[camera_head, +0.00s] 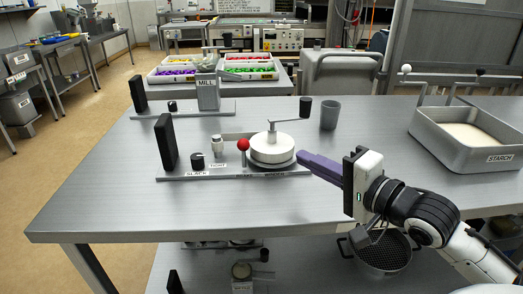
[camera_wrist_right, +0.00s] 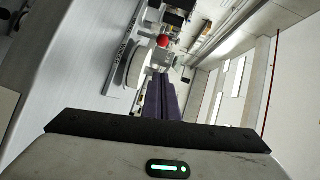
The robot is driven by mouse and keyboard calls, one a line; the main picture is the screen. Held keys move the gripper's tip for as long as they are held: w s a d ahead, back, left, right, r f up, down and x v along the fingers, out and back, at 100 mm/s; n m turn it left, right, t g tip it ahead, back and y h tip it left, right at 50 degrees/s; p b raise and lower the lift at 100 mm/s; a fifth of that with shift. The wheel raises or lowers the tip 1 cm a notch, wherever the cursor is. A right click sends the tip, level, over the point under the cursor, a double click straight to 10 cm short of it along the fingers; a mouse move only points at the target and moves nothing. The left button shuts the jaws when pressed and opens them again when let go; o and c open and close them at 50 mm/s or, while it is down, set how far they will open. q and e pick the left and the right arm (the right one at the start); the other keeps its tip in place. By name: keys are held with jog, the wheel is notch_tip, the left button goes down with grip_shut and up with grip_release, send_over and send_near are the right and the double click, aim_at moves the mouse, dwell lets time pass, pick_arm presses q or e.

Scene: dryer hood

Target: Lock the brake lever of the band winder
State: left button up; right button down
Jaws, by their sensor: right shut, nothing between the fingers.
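The band winder (camera_head: 272,148) stands on a long grey base plate near the table's front, with a round white drum and a crank on top. A red ball knob (camera_head: 243,145), seemingly the brake lever's, stands just left of the drum. It also shows in the wrist view (camera_wrist_right: 163,40). My right gripper (camera_head: 301,157), with purple fingers, is shut and empty at the drum's right side, across the drum from the red knob. Touching cannot be told. My left gripper is not in view.
A black upright block (camera_head: 166,144), a black knob (camera_head: 197,161) and a pale knob (camera_head: 217,146) share the plate. A grey cup (camera_head: 330,114) stands behind right. A STARCH tray (camera_head: 457,149) is at the right. The table's front left is clear.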

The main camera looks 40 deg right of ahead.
jog(key=w+b, duration=0.2)
jog(key=b, duration=0.2)
send_near(244, 153)
jog(key=w+d, duration=0.1)
jog(key=w+d+r, duration=0.1)
jog(key=w, duration=0.1)
jog(key=w+d+r, duration=0.1)
jog(key=shift+w+r, duration=0.15)
jog(key=shift+w, duration=0.1)
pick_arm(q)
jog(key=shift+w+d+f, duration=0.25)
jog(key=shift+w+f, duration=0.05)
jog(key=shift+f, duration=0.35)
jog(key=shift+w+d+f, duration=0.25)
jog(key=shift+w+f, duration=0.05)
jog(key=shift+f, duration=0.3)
pick_arm(e)
jog(key=shift+w+a+f, duration=0.2)
jog(key=shift+w+a, duration=0.35)
jog(key=shift+a, duration=0.05)
